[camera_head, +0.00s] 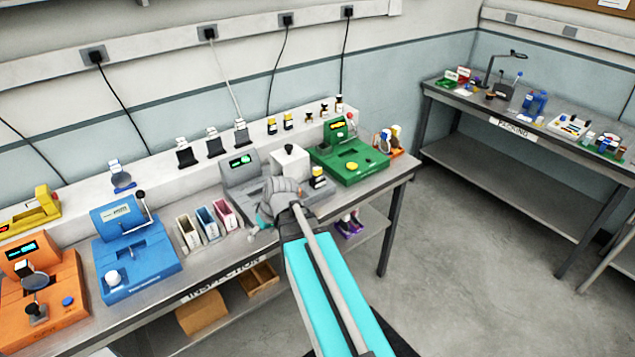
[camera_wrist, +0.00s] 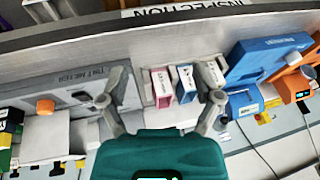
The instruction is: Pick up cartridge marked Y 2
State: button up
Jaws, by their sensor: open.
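I cannot read a "Y 2" mark on anything in view. Three upright boxes stand in a row on the bench: a cream one (camera_head: 188,234), a blue one (camera_head: 207,225) and a pink one (camera_head: 227,215). In the wrist view, the pink box (camera_wrist: 161,87), blue box (camera_wrist: 186,84) and cream box (camera_wrist: 212,76) show between or near my fingers, their labels too small to read. My gripper (camera_wrist: 161,99) is open and empty, above the bench. In the head view, my gripper (camera_head: 262,220) is right of the pink box, partly hidden by my arm.
A grey tester (camera_head: 240,173) and a green machine (camera_head: 349,160) stand to the right; a blue machine (camera_head: 135,250) and an orange machine (camera_head: 45,290) to the left. Small yellow-labelled containers (camera_head: 288,122) stand on the back ledge. A packing table (camera_head: 460,100) is at far right.

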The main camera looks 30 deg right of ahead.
jog(key=w+d+t+y+b, duration=0.1)
jog(key=w+d+t+b, duration=0.15)
jog(key=w+d, duration=0.45)
jog(key=t+h+b, duration=0.3)
jog(key=t+b, duration=0.1)
jog(key=t, duration=0.4)
send_near(319, 170)
jog(key=v, duration=0.3)
jog(key=shift+w+d+m, duration=0.1)
jog(key=shift+w+m, duration=0.1)
jog(key=shift+m, duration=0.1)
jog(key=shift+w, duration=0.15)
jog(key=b+x, duration=0.3)
jog(key=x, duration=0.4)
jog(key=shift+w+f, duration=0.1)
jog(key=shift+f, duration=0.2)
jog(key=shift+w+f+b, duration=0.1)
jog(key=shift+w+b, duration=0.2)
jog(key=shift+w, duration=0.2)
